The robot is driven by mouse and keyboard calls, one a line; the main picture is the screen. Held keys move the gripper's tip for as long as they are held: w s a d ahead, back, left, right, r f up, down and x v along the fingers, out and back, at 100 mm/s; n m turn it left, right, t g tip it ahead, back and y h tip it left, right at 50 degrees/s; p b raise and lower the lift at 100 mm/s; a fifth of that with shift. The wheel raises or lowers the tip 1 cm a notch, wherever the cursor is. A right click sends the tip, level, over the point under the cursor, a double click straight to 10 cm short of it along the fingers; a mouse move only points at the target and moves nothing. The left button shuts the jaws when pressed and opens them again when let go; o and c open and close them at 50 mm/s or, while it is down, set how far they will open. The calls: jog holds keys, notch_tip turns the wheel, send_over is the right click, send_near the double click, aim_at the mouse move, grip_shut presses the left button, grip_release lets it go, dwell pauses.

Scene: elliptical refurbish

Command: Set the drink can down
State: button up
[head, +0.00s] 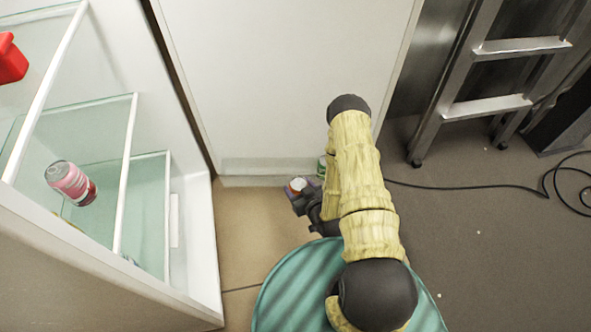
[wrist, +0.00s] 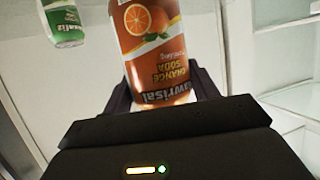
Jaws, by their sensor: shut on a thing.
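An orange soda can (wrist: 150,45) with orange-fruit pictures fills the middle of the wrist view. Its label text reads upside down there. My gripper (wrist: 165,92) is shut on this can, with a dark finger on each side of it. In the head view my gripper (head: 302,196) is at the lower middle, beside my arm, and the top of the orange can (head: 297,185) shows between its fingers. What lies under the can is hidden, so I cannot tell whether it touches a surface.
A green can (wrist: 63,22) is behind and left of the held can; part of it shows in the head view (head: 321,167). A pink can (head: 70,183) lies among glass shelves at left, with a red object (head: 11,58) above. A ladder (head: 490,75) and cable (head: 470,187) are at right.

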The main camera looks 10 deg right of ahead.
jog(key=w+d+b, duration=0.2)
jog(key=w+b, duration=0.1)
jog(key=w, duration=0.5)
jog(key=w+d+b, duration=0.2)
jog(key=w+b, duration=0.1)
jog(key=w, duration=0.5)
jog(key=f, duration=0.1)
jog(key=f+b, duration=0.1)
jog(key=f, duration=0.1)
jog(key=f+b, duration=0.1)
jog(key=f, duration=0.1)
jog(key=shift+w+a+f, duration=0.15)
jog(key=shift+w+a, duration=0.05)
jog(key=shift+w, duration=0.05)
notch_tip(320, 180, down, 6)
jog(key=b, duration=0.3)
jog(key=shift+w+f+b, duration=0.15)
jog(key=shift+b, duration=0.5)
jog(key=shift+f, duration=0.1)
jog(key=o, duration=1.2)
